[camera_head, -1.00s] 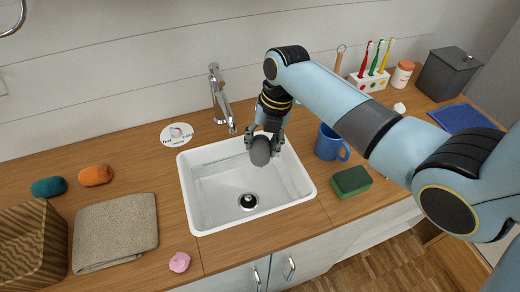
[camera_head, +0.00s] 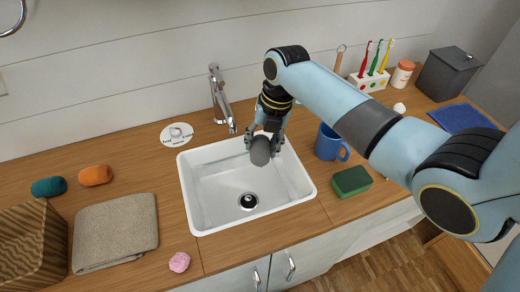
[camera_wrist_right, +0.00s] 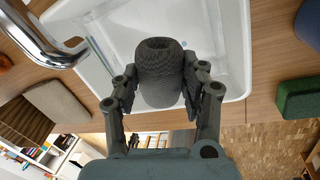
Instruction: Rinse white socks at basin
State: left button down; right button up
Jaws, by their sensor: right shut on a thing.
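My right gripper (camera_head: 263,146) is shut on a dark grey rolled sock (camera_head: 260,151) above the white basin (camera_head: 188,204). In the right wrist view the grey sock (camera_wrist_right: 160,82) sits upright between both fingers, with a hollow in its top end. The basin (camera_wrist_right: 234,40) lies behind it, with a round dark drain (camera_head: 248,202) in its floor. The chrome tap (camera_head: 220,95) stands at the basin's back edge, left of my gripper. A small white crumpled item (camera_head: 399,108) lies on the counter at the right. My left gripper is not in view.
A blue mug (camera_head: 328,142) and green sponge (camera_head: 351,181) stand right of the basin. Teal (camera_head: 48,187) and orange (camera_head: 95,175) rolls, a beige towel (camera_head: 115,232) and a wicker basket (camera_head: 35,245) are left. A pink crumpled item (camera_head: 179,262) lies near the front edge.

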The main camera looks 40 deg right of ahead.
aim_at(259, 142)
jog(key=shift+r, duration=0.1)
jog(key=p+v, duration=0.2)
jog(key=shift+w+a+r+p, duration=0.1)
jog(key=shift+a+r+p, duration=0.05)
jog(key=shift+p, duration=0.15)
jog(key=shift+v, duration=0.8)
jog(key=shift+a, duration=0.15)
